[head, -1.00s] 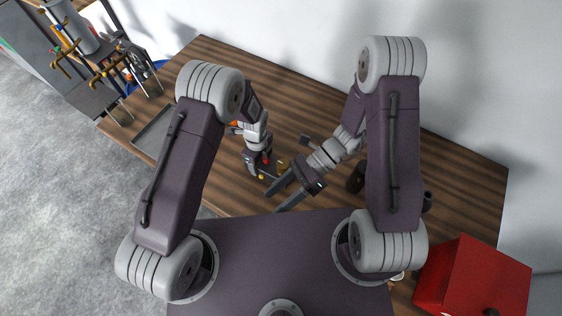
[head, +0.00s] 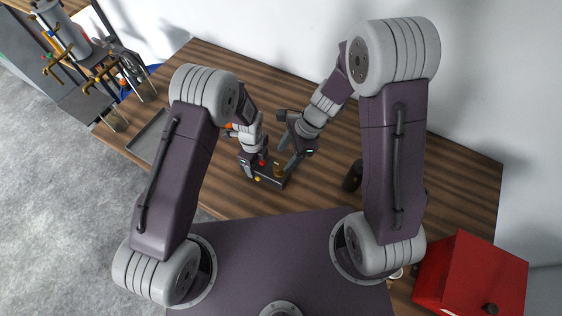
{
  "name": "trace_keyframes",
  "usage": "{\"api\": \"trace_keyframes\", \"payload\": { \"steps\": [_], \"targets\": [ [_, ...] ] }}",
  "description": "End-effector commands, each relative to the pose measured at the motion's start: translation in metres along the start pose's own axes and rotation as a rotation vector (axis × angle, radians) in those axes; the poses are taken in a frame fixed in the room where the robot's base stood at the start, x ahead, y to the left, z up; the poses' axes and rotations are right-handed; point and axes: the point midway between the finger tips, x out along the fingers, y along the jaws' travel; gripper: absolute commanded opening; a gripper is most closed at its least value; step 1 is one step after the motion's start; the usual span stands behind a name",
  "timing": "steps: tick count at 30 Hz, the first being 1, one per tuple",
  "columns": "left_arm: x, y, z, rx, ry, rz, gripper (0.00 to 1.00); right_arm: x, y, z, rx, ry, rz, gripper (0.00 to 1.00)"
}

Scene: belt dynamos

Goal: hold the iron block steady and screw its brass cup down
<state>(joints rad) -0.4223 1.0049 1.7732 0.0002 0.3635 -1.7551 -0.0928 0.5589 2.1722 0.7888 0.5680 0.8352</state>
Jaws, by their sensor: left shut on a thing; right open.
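The dark iron block (head: 269,182) lies on the wooden table in front of my base, with small red and yellow parts on it. The brass cup (head: 279,170) stands up at the block's right end. My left gripper (head: 252,168) is shut on the left part of the block, and its fingers partly hide it. My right gripper (head: 285,157) is open, its fingers pointing down just behind and right of the cup. I cannot tell whether they touch it.
A flat grey tray (head: 149,136) lies at the table's left edge. A black cylinder (head: 353,176) stands to the right of the block, close to my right arm. A red box (head: 470,273) is at the lower right. The wooden table (head: 330,190) is bare between block and cylinder.

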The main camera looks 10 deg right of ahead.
Motion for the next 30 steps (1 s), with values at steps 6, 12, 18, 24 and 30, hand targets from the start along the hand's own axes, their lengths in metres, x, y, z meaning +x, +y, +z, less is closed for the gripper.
{"api": "trace_keyframes", "payload": {
  "steps": [6, 12, 18, 24, 30],
  "targets": [
    [-0.001, -0.001, 0.0, 0.0, 0.0, -0.002, 0.0, 0.038, 0.001, 0.001, 0.0, -0.001, 0.003, 0.59],
    [-0.001, -0.001, 0.0, 0.0, 0.0, -0.002, 0.0, 0.046, 0.0, 0.0, -0.001, 0.0, 0.0, 0.59],
    [-0.001, -0.001, 0.0, 0.0, 0.0, -0.002, 0.0, 0.046, 0.0, 0.0, -0.001, 0.0, 0.0, 0.51],
    [-0.001, -0.001, 0.0, 0.0, 0.0, -0.001, 0.0, 0.046, 0.0, 0.0, 0.0, -0.001, 0.0, 0.0],
    [-0.001, 0.0, 0.0, 0.0, 0.0, -0.001, 0.0, 0.046, 0.0, 0.001, 0.016, -0.002, -0.008, 0.0]
  ]
}}
